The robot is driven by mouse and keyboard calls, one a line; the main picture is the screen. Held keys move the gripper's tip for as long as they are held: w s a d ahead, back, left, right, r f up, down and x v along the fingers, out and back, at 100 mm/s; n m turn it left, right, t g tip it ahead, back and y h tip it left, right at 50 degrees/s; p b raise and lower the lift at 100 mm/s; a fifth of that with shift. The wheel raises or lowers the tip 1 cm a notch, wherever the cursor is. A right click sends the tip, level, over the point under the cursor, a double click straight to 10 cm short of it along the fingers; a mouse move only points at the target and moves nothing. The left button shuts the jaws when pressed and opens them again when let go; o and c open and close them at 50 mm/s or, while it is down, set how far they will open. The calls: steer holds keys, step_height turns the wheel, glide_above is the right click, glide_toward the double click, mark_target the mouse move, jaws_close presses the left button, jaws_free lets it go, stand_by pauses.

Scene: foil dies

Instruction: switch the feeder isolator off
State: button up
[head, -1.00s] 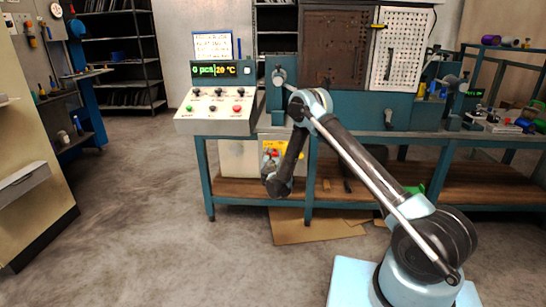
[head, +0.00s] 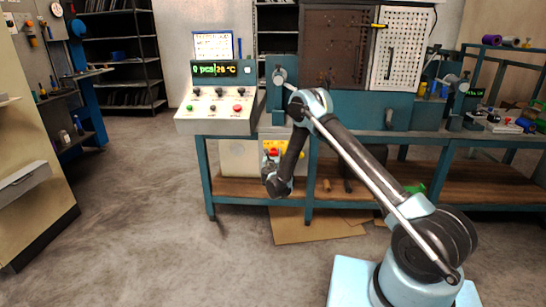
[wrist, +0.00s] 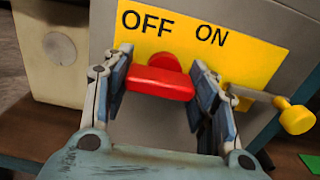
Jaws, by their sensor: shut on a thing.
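The feeder isolator has a red handle (wrist: 158,82) in front of a yellow plate (wrist: 262,62) marked OFF on the left and ON on the right, on a grey box. In the wrist view my gripper (wrist: 163,66) has one finger on each side of the red handle and is shut on it. Which mark the handle points to is hard to tell, as it comes toward the camera below the lettering. In the head view my gripper (head: 276,186) is low at the bench front, just below the yellow plate (head: 293,148), which my arm partly covers.
A yellow knob (wrist: 297,118) on a rod stands right of the handle. A cream box (wrist: 60,85) is on the left. The bench (head: 208,175) holds a control panel (head: 215,112) with a lit display. Cardboard (head: 315,228) lies on the floor; the floor at left is clear.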

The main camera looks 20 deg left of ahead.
steer(key=o, duration=1.1)
steer(key=shift+c, duration=0.2)
steer(key=shift+s, duration=0.1)
steer(key=v, duration=0.7)
steer(key=shift+s, duration=0.15)
steer(key=shift+f, duration=0.1)
